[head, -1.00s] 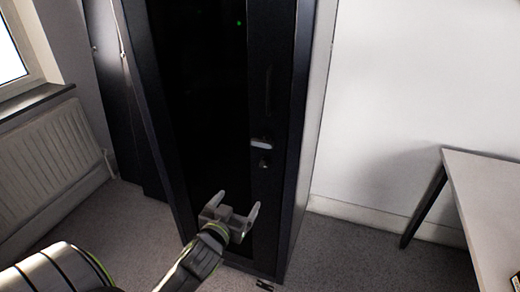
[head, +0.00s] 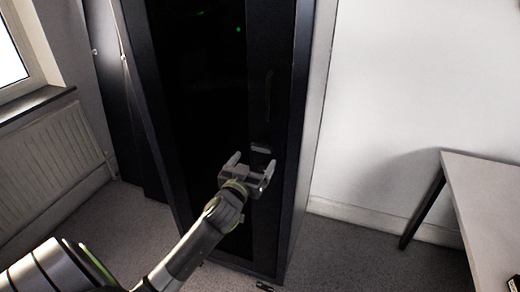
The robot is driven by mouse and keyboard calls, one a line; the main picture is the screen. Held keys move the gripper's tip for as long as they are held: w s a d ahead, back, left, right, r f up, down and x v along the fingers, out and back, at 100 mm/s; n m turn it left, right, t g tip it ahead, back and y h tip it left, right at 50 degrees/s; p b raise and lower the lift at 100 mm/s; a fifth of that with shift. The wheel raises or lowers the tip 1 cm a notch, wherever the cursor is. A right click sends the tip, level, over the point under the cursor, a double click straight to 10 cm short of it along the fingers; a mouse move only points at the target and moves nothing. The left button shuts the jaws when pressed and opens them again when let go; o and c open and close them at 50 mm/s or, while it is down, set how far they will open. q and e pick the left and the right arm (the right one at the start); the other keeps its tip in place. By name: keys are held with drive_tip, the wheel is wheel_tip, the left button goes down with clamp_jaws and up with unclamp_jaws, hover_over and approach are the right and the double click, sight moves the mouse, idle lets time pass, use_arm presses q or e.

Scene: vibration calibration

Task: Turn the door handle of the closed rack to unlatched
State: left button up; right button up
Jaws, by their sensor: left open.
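The closed rack (head: 200,110) is a tall black cabinet with a dark glass door in the middle of the head view. Its door handle (head: 262,149) is a small light grey lever on the right part of the door and looks about level. The lock part below it is now mostly hidden by my gripper. My left gripper (head: 252,162) is open and empty, just below the handle, with its fingers pointing up and toward the door. Whether a finger touches the handle or door I cannot tell. My right gripper is not in view.
A grey-topped table (head: 485,205) stands at the right, apart from the rack. A radiator (head: 50,160) sits under the window at the left. A small dark object (head: 266,287) lies on the floor before the rack. Carpet between rack and table is clear.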

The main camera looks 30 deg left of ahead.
sight(261, 150)
use_arm(q)
drive_tip(key=shift+p+x, duration=0.3)
drive_tip(key=shift+x, duration=2.65)
drive_tip(key=shift+c, duration=0.4)
drive_tip(key=c, duration=0.9)
